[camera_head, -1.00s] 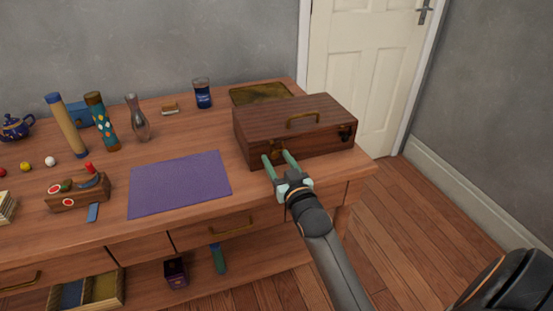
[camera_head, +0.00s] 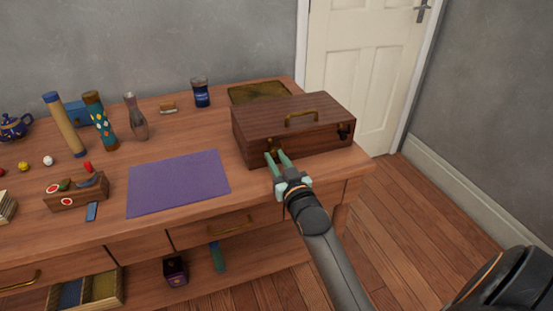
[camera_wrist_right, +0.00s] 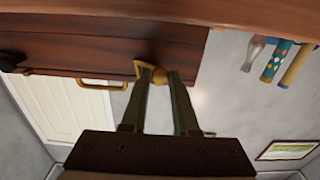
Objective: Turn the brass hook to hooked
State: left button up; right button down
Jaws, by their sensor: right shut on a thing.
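A dark brown wooden box (camera_head: 300,125) with a brass handle on its lid stands closed at the right end of the table. The brass hook (camera_wrist_right: 147,72) is at the left part of the box's front. My right gripper (camera_head: 275,155) reaches up to the box front, and its fingers have closed on the hook. In the wrist view the fingertips (camera_wrist_right: 161,76) partly cover the hook, so its exact turn is hard to tell. My left gripper is not in view.
A dark fitting (camera_head: 345,132) sits on the box's front right. A purple mat (camera_head: 178,183) lies left of the box, with a brownish-gold flat piece (camera_head: 258,93) behind it. A glass vase (camera_head: 138,120) and tubes stand farther left. A drawer (camera_head: 88,292) is open below.

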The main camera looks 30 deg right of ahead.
jog(key=shift+r+n+p, duration=0.15)
jog(key=shift+n+p, duration=0.75)
jog(key=shift+p, duration=0.15)
jog(key=shift+n+p, duration=0.65)
jog(key=shift+n, duration=0.25)
jog(key=n+p, duration=0.1)
jog(key=n, duration=0.2)
jog(key=shift+n+p, duration=0.3)
jog(key=shift+p, duration=0.1)
jog(key=shift+n, duration=0.9)
jog(key=n+p, duration=0.1)
jog(key=n, duration=0.2)
jog(key=shift+n, duration=0.4)
jog(key=shift+d, duration=0.1)
